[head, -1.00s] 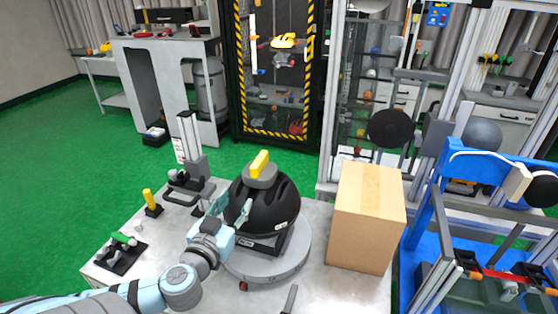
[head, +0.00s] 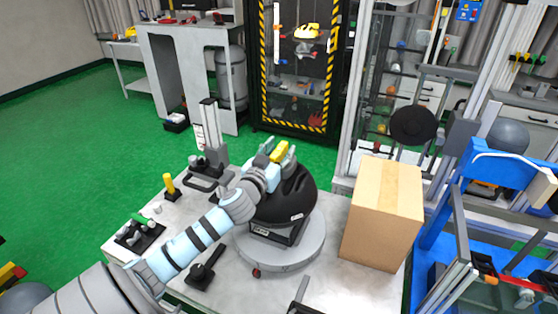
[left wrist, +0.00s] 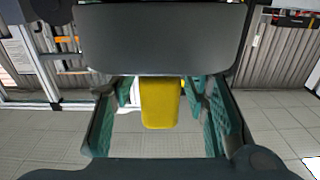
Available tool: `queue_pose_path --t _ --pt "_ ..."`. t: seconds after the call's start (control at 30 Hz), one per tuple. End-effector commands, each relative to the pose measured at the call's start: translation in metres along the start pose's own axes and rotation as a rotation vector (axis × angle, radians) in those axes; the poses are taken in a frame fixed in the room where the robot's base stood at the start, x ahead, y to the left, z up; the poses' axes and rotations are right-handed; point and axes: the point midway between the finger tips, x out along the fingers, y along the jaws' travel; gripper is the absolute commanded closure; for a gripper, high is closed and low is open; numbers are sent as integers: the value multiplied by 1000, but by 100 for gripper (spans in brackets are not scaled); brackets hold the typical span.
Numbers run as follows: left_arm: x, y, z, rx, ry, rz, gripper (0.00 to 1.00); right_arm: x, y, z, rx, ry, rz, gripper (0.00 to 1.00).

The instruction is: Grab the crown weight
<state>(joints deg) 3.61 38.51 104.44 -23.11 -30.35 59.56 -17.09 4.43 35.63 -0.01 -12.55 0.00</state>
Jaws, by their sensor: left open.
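The crown weight shows as a yellow block-like grip (head: 280,151) on top of a black helmet (head: 290,197). The helmet sits on a round grey turntable (head: 282,255) on the metal table. My left gripper (head: 278,153) is over the helmet's top, its fingers open on either side of the yellow grip. In the left wrist view the yellow grip (left wrist: 160,102) stands between the two green-padded fingers, with gaps on both sides. The weight's lower part is hidden by my gripper in the head view. My right gripper is not in view.
A cardboard box (head: 384,213) stands right of the turntable. A grey stand (head: 210,150), a yellow peg (head: 170,186) and a black tray of small parts (head: 139,233) are on the left. A blue frame (head: 455,200) is at the right.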

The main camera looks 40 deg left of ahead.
Motion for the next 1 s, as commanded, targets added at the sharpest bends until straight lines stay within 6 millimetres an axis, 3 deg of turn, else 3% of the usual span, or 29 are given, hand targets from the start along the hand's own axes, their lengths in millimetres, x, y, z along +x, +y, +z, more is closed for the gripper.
queue_pose_path --t 0.1,0.37,0.87,1.0 --pt "0 0 1 0 -1 0 58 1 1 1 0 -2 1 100" --pt "-1 0 1 0 -1 -1 100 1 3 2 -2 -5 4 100" --pt "-1 0 -1 1 3 1 100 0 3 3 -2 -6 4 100" --pt "-1 0 -10 1 5 1 100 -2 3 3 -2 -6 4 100"
